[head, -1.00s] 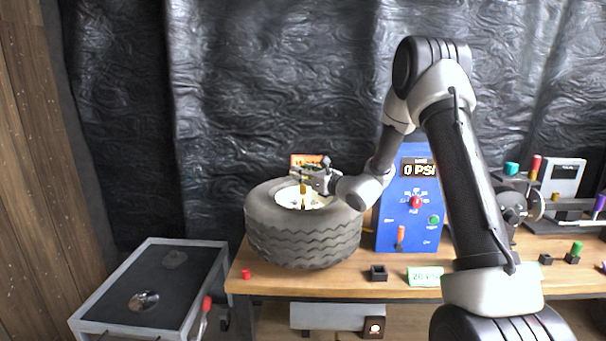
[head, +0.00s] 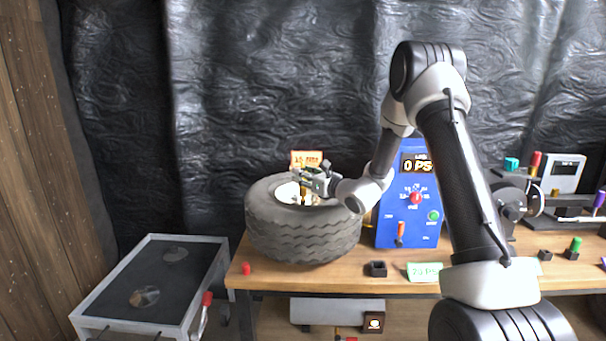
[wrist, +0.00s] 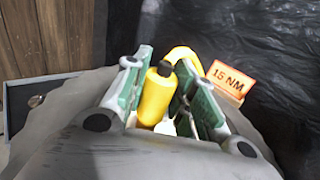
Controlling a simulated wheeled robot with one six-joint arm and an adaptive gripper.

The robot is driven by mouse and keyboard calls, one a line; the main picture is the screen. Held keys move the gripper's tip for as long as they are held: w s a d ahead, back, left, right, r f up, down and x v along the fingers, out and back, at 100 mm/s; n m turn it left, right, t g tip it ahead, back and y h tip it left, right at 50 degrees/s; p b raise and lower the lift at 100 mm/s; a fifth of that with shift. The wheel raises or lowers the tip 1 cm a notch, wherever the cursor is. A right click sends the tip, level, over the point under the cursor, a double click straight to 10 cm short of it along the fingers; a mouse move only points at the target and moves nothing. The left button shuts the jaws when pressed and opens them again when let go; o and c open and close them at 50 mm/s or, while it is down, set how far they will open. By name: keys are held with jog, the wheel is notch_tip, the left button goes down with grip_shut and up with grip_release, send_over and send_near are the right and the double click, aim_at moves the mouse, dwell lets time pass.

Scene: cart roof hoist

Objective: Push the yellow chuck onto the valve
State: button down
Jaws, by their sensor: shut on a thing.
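The yellow chuck (wrist: 155,97) is between the green-padded fingers of my gripper (wrist: 160,92) in the wrist view, with a yellow hose curving away behind it. In the head view my gripper (head: 311,181) is over the hub of the tyre (head: 303,236), which lies flat on the bench. My gripper is shut on the chuck. The valve cannot be made out; the gripper and chuck hide that part of the wheel, so I cannot tell whether they touch.
A blue inflator (head: 408,205) reading 0 PSI stands right of the tyre. An orange 15 NM sign (wrist: 229,80) stands behind it. A small black holder (head: 376,269), a red cap (head: 246,268) and a green card (head: 424,271) lie along the bench front. A grey cart (head: 150,285) is at left.

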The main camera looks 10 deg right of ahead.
jog(key=shift+f, duration=0.6)
jog(key=c, duration=1.1)
grip_release()
jog(key=shift+s, duration=0.15)
jog(key=v, duration=1.1)
jog(key=shift+s+d, duration=0.2)
jog(key=shift+s, duration=0.15)
